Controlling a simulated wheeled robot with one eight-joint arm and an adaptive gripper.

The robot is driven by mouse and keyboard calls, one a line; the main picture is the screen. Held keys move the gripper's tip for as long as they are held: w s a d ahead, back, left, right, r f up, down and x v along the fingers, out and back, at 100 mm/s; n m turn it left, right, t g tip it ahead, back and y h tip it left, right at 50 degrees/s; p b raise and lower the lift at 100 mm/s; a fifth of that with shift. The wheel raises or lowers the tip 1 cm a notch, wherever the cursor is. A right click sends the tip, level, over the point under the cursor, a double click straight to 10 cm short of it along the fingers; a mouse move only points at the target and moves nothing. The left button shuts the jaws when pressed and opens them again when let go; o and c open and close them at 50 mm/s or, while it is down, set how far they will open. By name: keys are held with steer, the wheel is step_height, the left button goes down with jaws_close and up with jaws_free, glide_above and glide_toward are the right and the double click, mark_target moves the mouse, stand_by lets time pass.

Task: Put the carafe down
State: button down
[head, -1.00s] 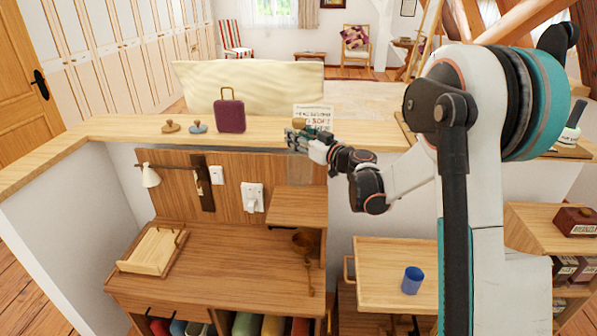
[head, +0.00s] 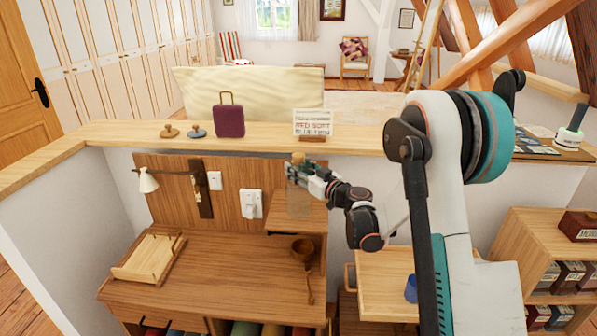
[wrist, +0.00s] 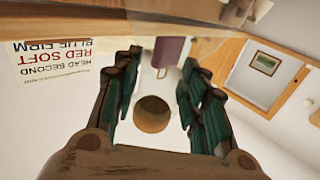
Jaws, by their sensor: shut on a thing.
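The carafe (head: 298,201) is a faint, clear vessel with a round cork-coloured stopper (wrist: 152,114). My gripper (head: 300,174) is shut on its upper part. In the wrist view, the dark green fingers (wrist: 160,80) stand on both sides of the stopper. The carafe looks upright in the head view, in front of the wood panel and over the small raised wooden shelf (head: 296,222). Its clear base is hard to make out, so I cannot tell whether it touches the shelf.
A tray (head: 147,258) is at the desk's left. The ledge (head: 265,134) holds a purple case (head: 229,120) and a text sign (head: 313,123). The middle desktop (head: 225,265) is clear.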

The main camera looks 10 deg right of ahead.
steer(key=shift+r, duration=0.1)
steer(key=c, duration=1)
jaws_free()
steer(key=shift+o, duration=0.2)
steer(key=shift+s+d, duration=0.2)
steer(key=shift+s, duration=0.1)
steer(key=p+v, duration=0.2)
steer(key=v, duration=0.9)
steer(key=shift+s, duration=0.2)
